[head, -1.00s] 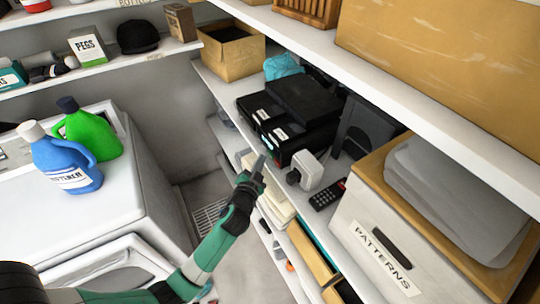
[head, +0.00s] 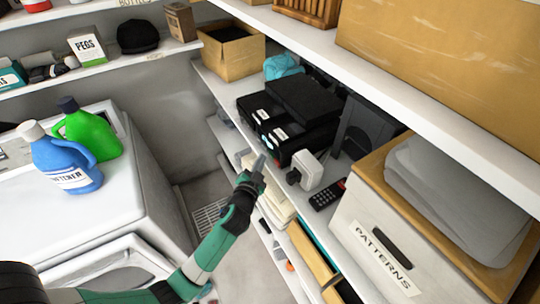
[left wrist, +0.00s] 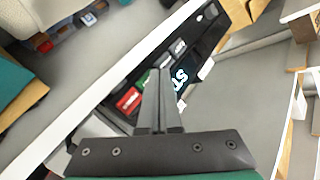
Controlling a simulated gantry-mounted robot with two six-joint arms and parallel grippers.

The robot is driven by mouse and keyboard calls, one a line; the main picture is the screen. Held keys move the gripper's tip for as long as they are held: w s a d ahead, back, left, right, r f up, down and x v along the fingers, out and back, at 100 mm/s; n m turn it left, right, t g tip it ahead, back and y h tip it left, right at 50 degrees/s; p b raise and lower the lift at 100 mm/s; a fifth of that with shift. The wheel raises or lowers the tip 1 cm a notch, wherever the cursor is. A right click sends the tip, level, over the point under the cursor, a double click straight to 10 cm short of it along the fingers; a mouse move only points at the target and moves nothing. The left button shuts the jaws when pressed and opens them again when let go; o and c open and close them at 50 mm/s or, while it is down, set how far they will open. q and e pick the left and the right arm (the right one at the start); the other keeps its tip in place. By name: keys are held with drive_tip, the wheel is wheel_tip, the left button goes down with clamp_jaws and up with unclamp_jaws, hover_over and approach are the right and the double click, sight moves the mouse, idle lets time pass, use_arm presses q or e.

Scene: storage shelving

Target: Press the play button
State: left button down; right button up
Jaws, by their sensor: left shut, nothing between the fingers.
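A black player (head: 290,122) sits on the shelf in the head view, its front facing my left gripper (head: 260,162). The left wrist view shows its front panel, with a red button (left wrist: 128,100), a green button (left wrist: 142,80), darker grey buttons (left wrist: 166,60) and a lit display (left wrist: 181,76) reading "ST", partly hidden. Which button is play is not readable. My left gripper (left wrist: 160,72) is shut and empty. In the left wrist view its fingertips overlap the panel between the green button and the display; contact cannot be told. My right gripper is out of view.
A white plug-like block (head: 306,170) and a black remote (head: 328,193) lie on the shelf right of the player. A "PATTERNS" box (head: 350,215) stands further right, and an open cardboard box (head: 232,58) behind. The upper shelf (head: 410,105) overhangs.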

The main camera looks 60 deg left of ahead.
use_arm(q)
drive_tip(key=shift+w, duration=0.4)
drive_tip(key=shift+w+b, duration=0.35)
drive_tip(key=shift+b, duration=0.15)
idle(0.3)
drive_tip(key=shift+s, duration=0.1)
drive_tip(key=shift+s+p, duration=0.4)
drive_tip(key=shift+s, duration=0.25)
drive_tip(key=shift+s+p, duration=1.1)
drive_tip(key=shift+s, duration=1.4)
